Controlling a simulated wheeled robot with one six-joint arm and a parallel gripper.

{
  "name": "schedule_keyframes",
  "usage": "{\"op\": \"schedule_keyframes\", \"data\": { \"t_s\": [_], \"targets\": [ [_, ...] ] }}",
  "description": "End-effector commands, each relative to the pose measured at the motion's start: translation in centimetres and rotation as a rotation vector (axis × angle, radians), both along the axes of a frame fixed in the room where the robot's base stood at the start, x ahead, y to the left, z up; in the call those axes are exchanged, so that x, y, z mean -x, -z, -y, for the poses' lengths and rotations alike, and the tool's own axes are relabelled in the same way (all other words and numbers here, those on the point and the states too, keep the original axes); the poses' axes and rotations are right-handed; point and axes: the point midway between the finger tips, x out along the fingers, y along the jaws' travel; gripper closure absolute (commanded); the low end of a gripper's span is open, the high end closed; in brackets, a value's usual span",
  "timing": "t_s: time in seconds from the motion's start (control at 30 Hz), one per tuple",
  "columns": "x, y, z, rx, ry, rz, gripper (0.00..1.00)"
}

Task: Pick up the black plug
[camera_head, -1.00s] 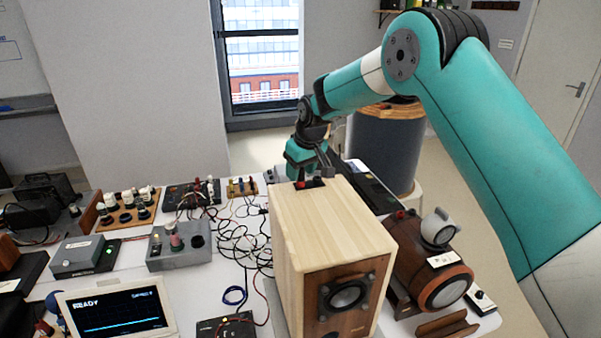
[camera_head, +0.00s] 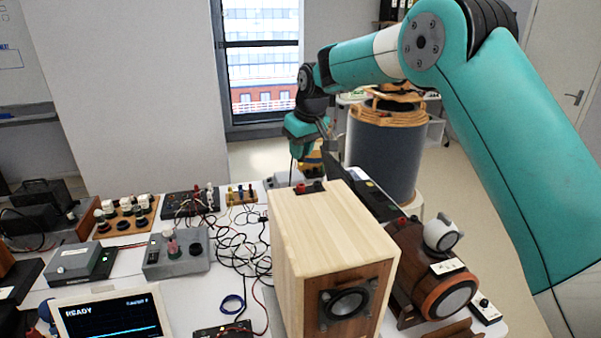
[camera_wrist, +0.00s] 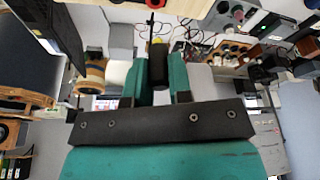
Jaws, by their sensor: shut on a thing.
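My gripper (camera_wrist: 160,82) is shut on the black plug (camera_wrist: 158,62), which sits between its two teal fingers in the wrist view. A thin dark lead or pin stands out from the plug toward the top of that view. In the head view my gripper (camera_head: 308,140) is raised behind the wooden speaker box (camera_head: 325,225), apart from its top. The plug is too small to make out clearly there. A red and black terminal plate (camera_head: 310,187) lies on the box's top at the back.
Tangled wires (camera_head: 240,240) and several test boxes cover the table left of the speaker. A brown cylinder (camera_head: 425,265) lies to its right, with a dark flat device (camera_head: 365,190) behind it. A large drum (camera_head: 383,150) stands beyond the table.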

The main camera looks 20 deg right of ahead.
Motion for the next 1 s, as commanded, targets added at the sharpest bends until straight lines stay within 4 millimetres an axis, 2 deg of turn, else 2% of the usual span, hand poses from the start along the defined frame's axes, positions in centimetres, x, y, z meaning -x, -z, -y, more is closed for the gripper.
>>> {"op": "schedule_keyframes", "data": {
  "t_s": [0.2, 0.5, 0.7, 1.0],
  "targets": [
    [-0.1, -5.6, 0.0, -0.001, 0.001, 0.006, 1.00],
    [0.0, -11.4, 0.0, 0.000, 0.000, 0.001, 1.00],
    [0.0, -12.9, 0.0, 0.000, 0.001, 0.000, 1.00],
    [0.0, -13.1, 0.0, 0.000, 0.001, -0.001, 1.00]
  ]
}}
